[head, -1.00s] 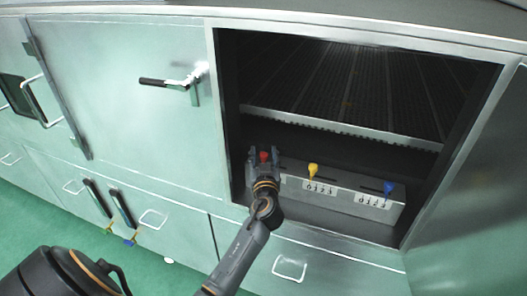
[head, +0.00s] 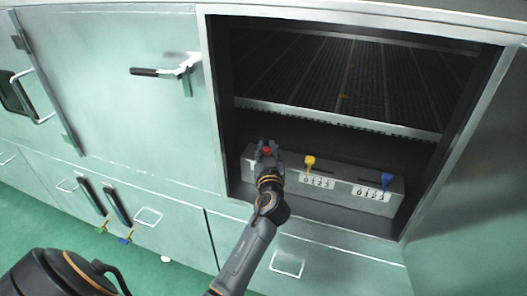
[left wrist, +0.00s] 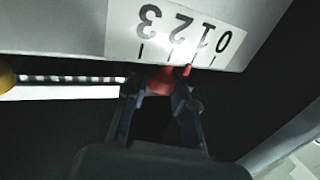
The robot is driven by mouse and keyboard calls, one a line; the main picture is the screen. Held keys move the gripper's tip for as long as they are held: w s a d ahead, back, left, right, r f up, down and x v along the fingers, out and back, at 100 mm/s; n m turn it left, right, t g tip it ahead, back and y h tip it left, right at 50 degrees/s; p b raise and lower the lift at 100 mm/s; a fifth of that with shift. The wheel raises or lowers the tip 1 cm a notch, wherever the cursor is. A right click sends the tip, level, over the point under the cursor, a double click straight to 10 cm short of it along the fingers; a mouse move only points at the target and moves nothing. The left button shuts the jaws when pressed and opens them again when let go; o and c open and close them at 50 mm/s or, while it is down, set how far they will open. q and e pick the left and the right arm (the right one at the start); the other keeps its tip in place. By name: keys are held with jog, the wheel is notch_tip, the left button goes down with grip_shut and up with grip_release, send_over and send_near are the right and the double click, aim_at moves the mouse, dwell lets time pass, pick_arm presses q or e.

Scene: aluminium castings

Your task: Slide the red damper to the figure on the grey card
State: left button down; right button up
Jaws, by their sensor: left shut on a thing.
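The red damper (head: 267,150) is a small red knob at the left end of the grey control box (head: 345,196) inside the open cabinet. My left gripper (head: 267,148) is shut around it. In the left wrist view, the red damper (left wrist: 160,80) sits between the two fingers of my left gripper (left wrist: 160,95). A white scale label (left wrist: 175,32) beside it reads 0 to 3, upside down there. A thin red pointer (left wrist: 187,70) lies near the 1 mark. I cannot make out a grey card. My right gripper is out of view.
A yellow damper (head: 309,162) and a blue damper (head: 387,180) stand to the right on the same box, each above a white number label. A dark ribbed rack (head: 340,80) lies above and behind. The cabinet frame (head: 213,110) is close on the left.

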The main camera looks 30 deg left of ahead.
pick_arm(q)
jog(key=c, duration=1.1)
grip_release()
jog(key=shift+s+a, duration=0.1)
jog(key=shift+s, duration=0.05)
jog(key=v, duration=0.7)
jog(key=shift+s, duration=0.2)
